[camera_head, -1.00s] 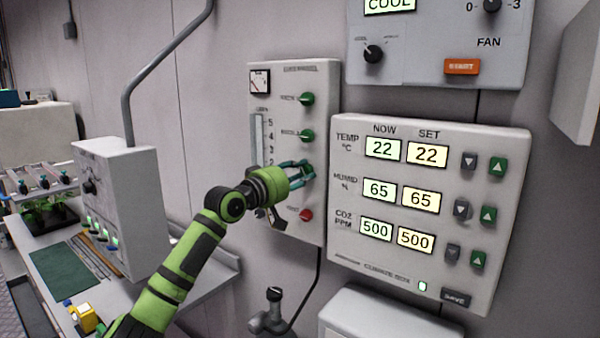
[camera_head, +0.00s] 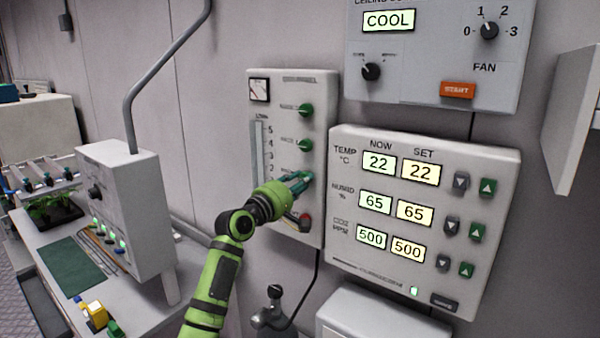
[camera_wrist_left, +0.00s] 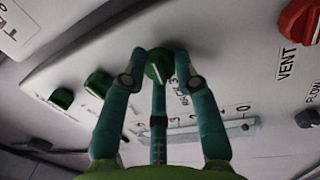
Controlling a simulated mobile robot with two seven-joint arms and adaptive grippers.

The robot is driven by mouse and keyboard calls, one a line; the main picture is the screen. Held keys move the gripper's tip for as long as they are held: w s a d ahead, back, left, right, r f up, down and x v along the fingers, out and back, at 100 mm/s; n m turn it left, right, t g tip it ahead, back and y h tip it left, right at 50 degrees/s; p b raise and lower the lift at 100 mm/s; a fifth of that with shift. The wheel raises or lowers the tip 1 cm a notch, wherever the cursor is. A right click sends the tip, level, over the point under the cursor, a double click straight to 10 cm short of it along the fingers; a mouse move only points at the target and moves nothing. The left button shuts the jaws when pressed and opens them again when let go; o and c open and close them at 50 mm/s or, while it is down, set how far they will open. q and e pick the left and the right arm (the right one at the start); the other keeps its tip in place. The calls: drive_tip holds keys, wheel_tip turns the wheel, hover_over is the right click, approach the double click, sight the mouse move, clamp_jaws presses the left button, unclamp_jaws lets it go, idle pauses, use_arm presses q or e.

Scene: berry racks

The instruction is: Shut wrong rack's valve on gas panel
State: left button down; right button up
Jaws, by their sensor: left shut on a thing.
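The gas panel (camera_head: 284,92) is a pale box on the wall with a small dial, a clear flow tube and a column of knobs. The upper green valve knob (camera_head: 305,110) and the middle green knob (camera_head: 305,146) are free. My left gripper (camera_head: 303,180) is at the third, lowest green knob. In the left wrist view this knob (camera_wrist_left: 158,66) sits between the gripper's fingertips (camera_wrist_left: 160,60), and the gripper is shut on it. The other two green knobs (camera_wrist_left: 98,82) (camera_wrist_left: 62,98) are beside it. My right gripper is not in view.
The red vent knob (camera_head: 304,221) is just below the gripper and also shows in the wrist view (camera_wrist_left: 298,20). A black flow knob (camera_wrist_left: 308,118) is nearby. The climate box (camera_head: 440,150) is close on the right.

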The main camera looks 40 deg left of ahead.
use_arm(q)
drive_tip(key=shift+s+a+r+n+p, duration=0.15)
drive_tip(key=shift+r+n+p, duration=0.2)
drive_tip(key=shift+n+p, duration=0.45)
drive_tip(key=c, duration=1)
unclamp_jaws()
drive_tip(key=shift+o, duration=0.3)
drive_tip(key=shift+f, duration=0.3)
drive_tip(key=s+d+f, duration=0.1)
drive_tip(key=s, duration=1)
drive_tip(key=shift+s+d+f, duration=0.15)
drive_tip(key=shift+s, duration=0.2)
